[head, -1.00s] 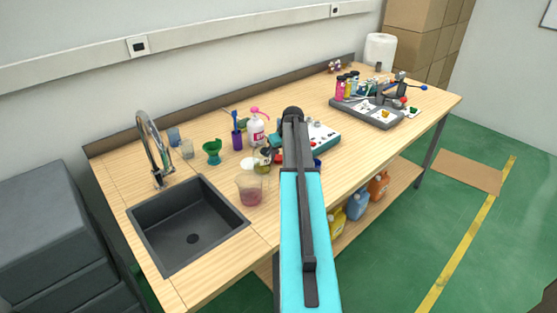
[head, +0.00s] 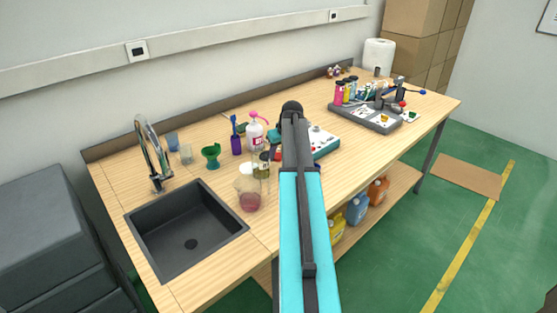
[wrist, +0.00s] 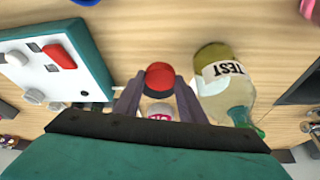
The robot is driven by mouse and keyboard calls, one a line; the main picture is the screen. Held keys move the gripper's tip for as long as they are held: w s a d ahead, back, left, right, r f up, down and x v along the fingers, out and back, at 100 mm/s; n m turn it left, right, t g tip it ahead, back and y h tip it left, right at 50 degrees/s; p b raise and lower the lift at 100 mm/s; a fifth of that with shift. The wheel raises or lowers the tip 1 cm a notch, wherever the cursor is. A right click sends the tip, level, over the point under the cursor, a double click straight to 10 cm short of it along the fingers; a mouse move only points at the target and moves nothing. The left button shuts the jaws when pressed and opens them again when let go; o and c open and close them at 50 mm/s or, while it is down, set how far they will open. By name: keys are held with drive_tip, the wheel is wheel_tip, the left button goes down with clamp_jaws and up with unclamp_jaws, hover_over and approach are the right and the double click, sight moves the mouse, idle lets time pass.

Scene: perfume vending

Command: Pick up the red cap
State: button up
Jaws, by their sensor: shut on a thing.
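The red cap (wrist: 160,74) is in the wrist view, between the two dark fingers of my gripper (wrist: 160,84). The fingers are shut on it from both sides. A small round white and pink piece (wrist: 159,111) shows just below the cap in the picture, partly hidden by the gripper body. In the head view my arm covers the gripper and the cap.
A white and teal device (wrist: 55,65) is at left. A beaker with pink liquid (head: 250,194) stands by the sink (head: 188,228). A grey tray (head: 367,119) is further right.

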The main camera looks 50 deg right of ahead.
sight(278, 157)
drive_tip(key=shift+r+b, duration=0.65)
drive_tip(key=shift+r, duration=2.65)
drive_tip(key=a+r+p, duration=0.8)
drive_tip(key=a+r, duration=0.1)
drive_tip(key=r, duration=0.2)
drive_tip(key=shift+w+n+p, duration=0.2)
drive_tip(key=shift+n+p, duration=0.1)
drive_tip(key=shift+n, duration=0.1)
drive_tip(key=shift+f, duration=0.1)
wheel_tip(278, 157, down, 6)
drive_tip(key=b, duration=0.3)
drive_tip(key=shift+f, duration=0.3)
idle(1.5)
